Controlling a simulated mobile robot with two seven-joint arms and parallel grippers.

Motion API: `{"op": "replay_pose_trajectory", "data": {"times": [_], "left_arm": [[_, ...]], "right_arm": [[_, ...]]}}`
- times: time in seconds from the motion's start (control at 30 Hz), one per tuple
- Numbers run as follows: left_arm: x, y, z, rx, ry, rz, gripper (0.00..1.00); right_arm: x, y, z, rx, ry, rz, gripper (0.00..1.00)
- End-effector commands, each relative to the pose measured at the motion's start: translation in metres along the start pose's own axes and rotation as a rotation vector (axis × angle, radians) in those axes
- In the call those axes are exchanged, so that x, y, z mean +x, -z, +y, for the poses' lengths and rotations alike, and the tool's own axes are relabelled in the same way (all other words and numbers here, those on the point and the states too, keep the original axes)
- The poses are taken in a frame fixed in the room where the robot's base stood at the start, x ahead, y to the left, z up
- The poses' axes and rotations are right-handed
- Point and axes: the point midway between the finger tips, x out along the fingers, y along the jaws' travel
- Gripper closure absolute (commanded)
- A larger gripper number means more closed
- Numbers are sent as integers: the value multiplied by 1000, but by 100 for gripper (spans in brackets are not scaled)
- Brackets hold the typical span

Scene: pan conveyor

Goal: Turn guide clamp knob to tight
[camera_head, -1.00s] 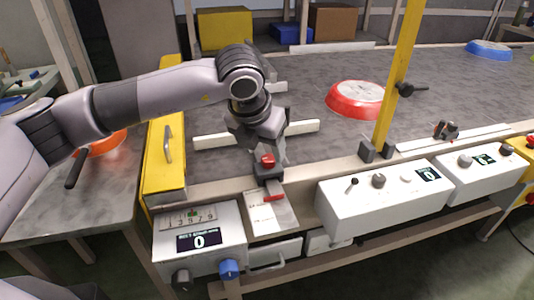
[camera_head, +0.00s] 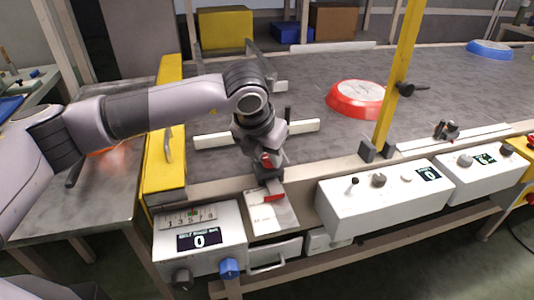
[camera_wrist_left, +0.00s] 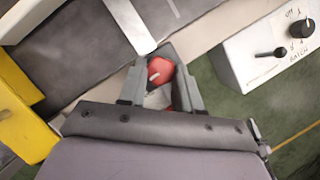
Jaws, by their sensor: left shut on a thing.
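The red clamp knob (camera_wrist_left: 161,71) with a pale pointer line sits between the two fingers of my left gripper (camera_wrist_left: 160,88) in the left wrist view. The fingers are shut on it from either side. In the head view my left gripper (camera_head: 268,172) comes down onto the front rail of the conveyor beside the white guide bar (camera_head: 217,139). A bit of the red knob (camera_head: 267,160) shows there, mostly hidden by the gripper. My right gripper is not in view.
A card with a red strip (camera_head: 272,213) lies just below the gripper. A white box with a scale and a display reading 0 (camera_head: 199,240) is at the left. The yellow post (camera_head: 397,75) and a control box (camera_head: 378,205) stand to the right. A red pan (camera_head: 356,98) is on the belt.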

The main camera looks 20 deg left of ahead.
Motion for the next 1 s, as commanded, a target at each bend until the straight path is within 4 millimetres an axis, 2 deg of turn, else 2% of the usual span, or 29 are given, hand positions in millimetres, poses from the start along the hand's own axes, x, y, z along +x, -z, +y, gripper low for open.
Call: {"op": "replay_pose_trajectory", "data": {"times": [0.37,0.67,1.0], "left_arm": [[2,0,3,178,76,-2,97],[1,-1,5,434,184,-2,97],[0,-4,7,732,307,-2,97]], "right_arm": [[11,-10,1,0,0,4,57],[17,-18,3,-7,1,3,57],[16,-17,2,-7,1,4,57]]}}
